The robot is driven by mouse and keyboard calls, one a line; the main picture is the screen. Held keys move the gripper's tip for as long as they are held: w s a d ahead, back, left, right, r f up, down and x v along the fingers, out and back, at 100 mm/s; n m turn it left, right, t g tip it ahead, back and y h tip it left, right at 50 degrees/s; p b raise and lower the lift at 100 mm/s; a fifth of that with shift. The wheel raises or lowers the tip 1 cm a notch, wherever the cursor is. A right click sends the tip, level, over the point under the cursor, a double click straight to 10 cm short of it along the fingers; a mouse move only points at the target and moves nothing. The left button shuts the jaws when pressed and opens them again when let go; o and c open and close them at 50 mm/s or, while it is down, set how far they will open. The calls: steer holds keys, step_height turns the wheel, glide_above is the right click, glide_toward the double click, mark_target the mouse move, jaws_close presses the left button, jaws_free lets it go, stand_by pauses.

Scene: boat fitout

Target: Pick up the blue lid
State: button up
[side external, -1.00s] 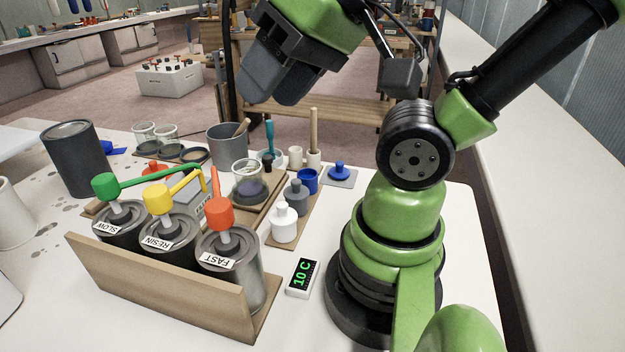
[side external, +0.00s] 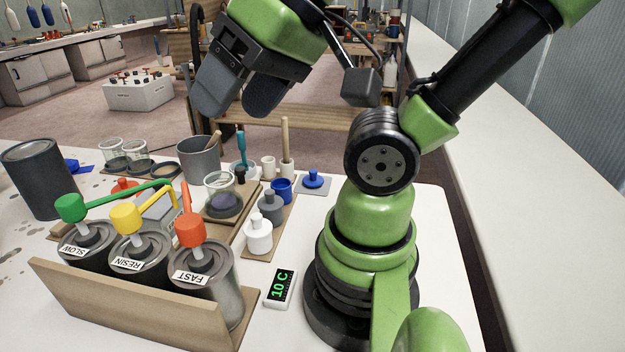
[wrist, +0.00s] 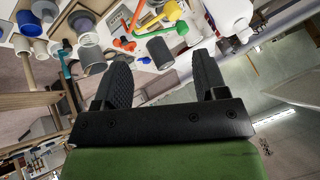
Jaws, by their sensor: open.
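The blue lid (side external: 313,178) has a round knob and sits on a small grey square plate at the back right of the white table, in the side view. My gripper (side external: 233,110) is high above the table, up and to the left of the lid in that view, and well apart from it. Its two dark fingers are open with nothing between them. In the wrist view the open fingers (wrist: 163,75) point toward the table items. Blue pieces show at the upper left there, but I cannot tell surely which is the lid.
A tall wooden handle (side external: 286,140) rises behind. Pump cans stand in a wooden rack (side external: 130,310). The table right of the lid is clear.

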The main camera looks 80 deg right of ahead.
steer(key=w+d+f+n+g+h, duration=0.2)
steer(key=w+d+f+n+h, duration=0.15)
steer(key=d, duration=0.45)
steer(key=n+g+h, duration=0.3)
steer(key=n+g, duration=0.4)
steer(key=n, duration=0.7)
glide_above(313, 171)
steer(key=w+a, duration=0.1)
steer(key=a, duration=0.2)
step_height(313, 171, down, 18)
steer(key=r, duration=0.1)
steer(key=shift+y, duration=0.25)
steer(key=shift+w+x, duration=0.15)
steer(key=shift+x, duration=2.35)
steer(key=shift+w+x, duration=0.15)
steer(key=shift+x, duration=2.4)
steer(key=c, duration=0.6)
